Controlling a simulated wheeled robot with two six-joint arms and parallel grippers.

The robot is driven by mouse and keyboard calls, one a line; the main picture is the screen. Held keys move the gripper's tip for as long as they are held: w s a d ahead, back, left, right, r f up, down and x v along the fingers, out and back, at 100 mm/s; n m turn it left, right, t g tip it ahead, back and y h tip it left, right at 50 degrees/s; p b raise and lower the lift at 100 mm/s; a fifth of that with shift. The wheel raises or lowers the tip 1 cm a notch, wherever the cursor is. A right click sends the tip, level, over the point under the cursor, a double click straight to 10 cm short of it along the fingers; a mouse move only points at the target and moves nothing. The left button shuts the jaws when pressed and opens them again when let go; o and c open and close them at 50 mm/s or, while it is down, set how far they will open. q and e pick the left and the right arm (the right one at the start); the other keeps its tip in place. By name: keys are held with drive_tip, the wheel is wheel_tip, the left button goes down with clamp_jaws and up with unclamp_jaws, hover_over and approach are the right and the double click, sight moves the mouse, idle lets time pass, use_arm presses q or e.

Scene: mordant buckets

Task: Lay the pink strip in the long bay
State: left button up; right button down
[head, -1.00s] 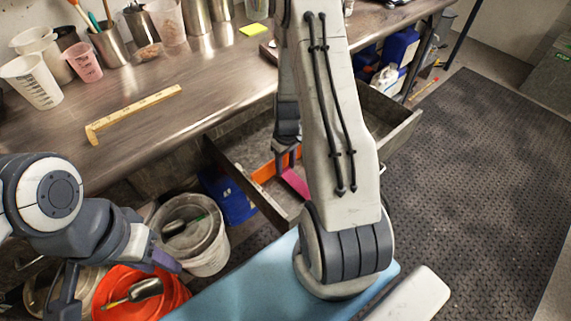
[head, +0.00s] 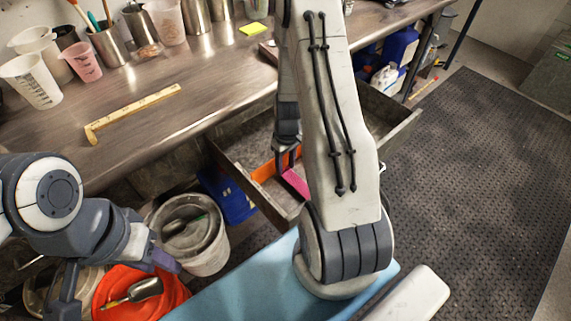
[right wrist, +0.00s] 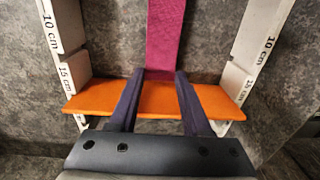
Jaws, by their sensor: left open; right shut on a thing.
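The pink strip (right wrist: 165,35) is in the open drawer (head: 243,184). In the right wrist view it runs away from me between the fingertips, lengthwise. My right gripper (right wrist: 161,75) is shut on its near end, one finger at each side edge. The strip and the fingers also show in the head view, where the strip (head: 296,183) is partly hidden by my right arm. An orange strip (right wrist: 90,103) lies crosswise beneath the fingers. My left gripper (head: 115,274) is open and empty above the orange bucket (head: 165,303). I cannot tell which bay is the long one.
Pale dividers marked 10 cm and 15 cm stand left (right wrist: 66,40) and right (right wrist: 253,45) of the pink strip. A grey bucket (head: 205,255) and a blue container (head: 232,205) stand below the drawer.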

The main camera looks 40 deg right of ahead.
drive_tip(key=shift+f+b, duration=0.55)
drive_tip(key=shift+f, duration=0.1)
drive_tip(key=shift+c, duration=1.4)
unclamp_jaws()
drive_tip(key=shift+r, duration=0.1)
wheel_tip(320, 180, up, 10)
drive_tip(key=p, duration=0.1)
drive_tip(key=shift+d, duration=0.2)
drive_tip(key=shift+r, duration=0.1)
